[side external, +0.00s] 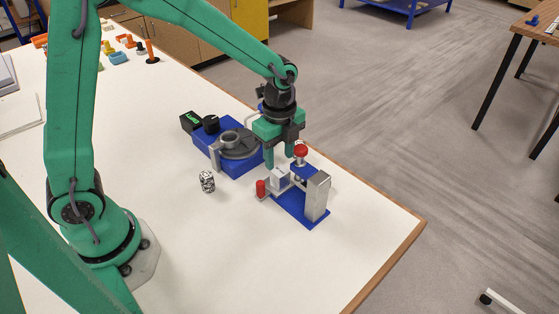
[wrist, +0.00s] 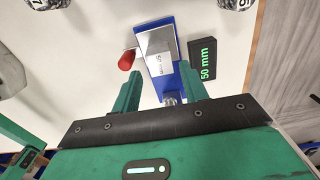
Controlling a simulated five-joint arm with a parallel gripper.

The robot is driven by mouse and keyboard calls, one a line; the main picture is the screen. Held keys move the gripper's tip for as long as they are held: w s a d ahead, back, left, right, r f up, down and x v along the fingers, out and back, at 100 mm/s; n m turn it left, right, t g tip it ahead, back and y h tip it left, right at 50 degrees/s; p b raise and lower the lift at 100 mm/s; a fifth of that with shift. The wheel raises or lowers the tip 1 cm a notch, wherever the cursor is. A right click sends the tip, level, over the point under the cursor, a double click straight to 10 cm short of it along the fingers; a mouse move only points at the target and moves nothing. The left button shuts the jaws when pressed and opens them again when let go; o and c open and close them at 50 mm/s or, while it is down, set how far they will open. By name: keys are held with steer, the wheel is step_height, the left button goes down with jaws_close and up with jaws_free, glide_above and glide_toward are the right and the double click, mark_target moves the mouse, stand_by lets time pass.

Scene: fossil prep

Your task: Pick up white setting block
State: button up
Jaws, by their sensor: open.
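The white setting block (side external: 280,178) sits on a small blue-based fixture (side external: 302,212) with a silver upright. In the wrist view the block (wrist: 157,42) is pale with dark lettering on it. It lies ahead of and between the two green fingers. My gripper (side external: 280,158) points down just above the block in the side view, and its fingers are apart with nothing between them. The gripper also shows in the wrist view (wrist: 162,88). Whether a fingertip touches the block or fixture cannot be told.
A red knob (wrist: 128,60) and a black display reading 50 mm (wrist: 203,60) flank the block. A blue rotary device (side external: 238,150) stands behind left. A black-and-white patterned cylinder (side external: 207,181) stands left. The white table (side external: 200,255) is clear in front.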

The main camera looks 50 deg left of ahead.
mark_target(279, 170)
steer(key=shift+f, duration=0.5)
steer(key=shift+f, duration=2.6)
steer(key=c, duration=0.8)
steer(key=shift+c, duration=0.2)
steer(key=shift+r, duration=5.05)
